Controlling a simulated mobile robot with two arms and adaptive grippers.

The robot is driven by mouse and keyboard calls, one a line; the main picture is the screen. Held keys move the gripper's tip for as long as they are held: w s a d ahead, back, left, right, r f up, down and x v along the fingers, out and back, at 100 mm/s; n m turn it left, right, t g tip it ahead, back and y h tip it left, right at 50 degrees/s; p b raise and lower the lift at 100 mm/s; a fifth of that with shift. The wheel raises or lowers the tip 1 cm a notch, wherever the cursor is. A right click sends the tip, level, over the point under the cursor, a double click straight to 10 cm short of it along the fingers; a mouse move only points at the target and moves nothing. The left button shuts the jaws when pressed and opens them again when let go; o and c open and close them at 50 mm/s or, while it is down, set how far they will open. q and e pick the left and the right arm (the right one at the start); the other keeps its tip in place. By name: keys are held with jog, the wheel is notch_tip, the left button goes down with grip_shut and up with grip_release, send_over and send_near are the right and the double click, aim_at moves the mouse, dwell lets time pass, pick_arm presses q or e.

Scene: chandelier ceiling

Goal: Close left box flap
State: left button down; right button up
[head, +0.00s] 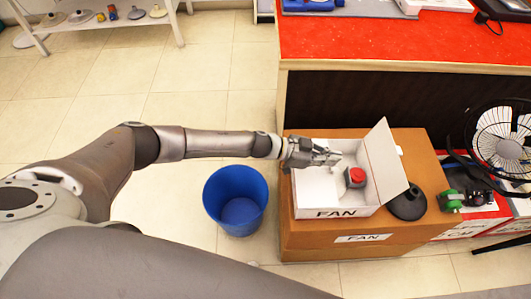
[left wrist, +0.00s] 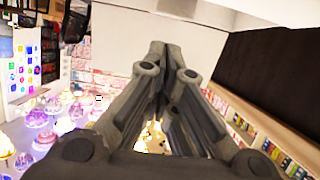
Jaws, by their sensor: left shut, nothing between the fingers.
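A white box labelled FAN (head: 338,212) stands open on a brown cardboard box. Its right flap (head: 384,162) stands up and leans outward. A white panel (head: 313,188) shows on the left half of the box; I cannot tell whether it is the left flap or an inner surface. A red-topped object (head: 355,177) shows inside. My left gripper (head: 334,156) is shut and empty, over the left rear part of the box, pointing right. In the left wrist view its fingers (left wrist: 166,52) meet in front of a pale panel (left wrist: 210,50). My right gripper is not in view.
A blue bin (head: 236,203) stands on the floor left of the cardboard box (head: 310,236). A black cone-shaped base (head: 407,204) sits right of the white box. A fan (head: 500,137) stands farther right. A red-topped counter (head: 400,38) rises behind.

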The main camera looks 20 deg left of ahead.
pick_arm(q)
jog(key=shift+w+d+r+p, duration=0.1)
jog(key=shift+d+p, duration=0.15)
jog(key=shift+p, duration=0.05)
jog(key=shift+w+d+f+y+b, duration=0.1)
jog(key=shift+d+f+y+b, duration=0.1)
jog(key=shift+f, duration=0.3)
jog(key=shift+w+d+f+y+b, duration=0.1)
jog(key=shift+d+f, duration=0.05)
jog(key=shift+f, duration=0.35)
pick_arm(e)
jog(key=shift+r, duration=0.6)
pick_arm(q)
jog(key=shift+r, duration=0.15)
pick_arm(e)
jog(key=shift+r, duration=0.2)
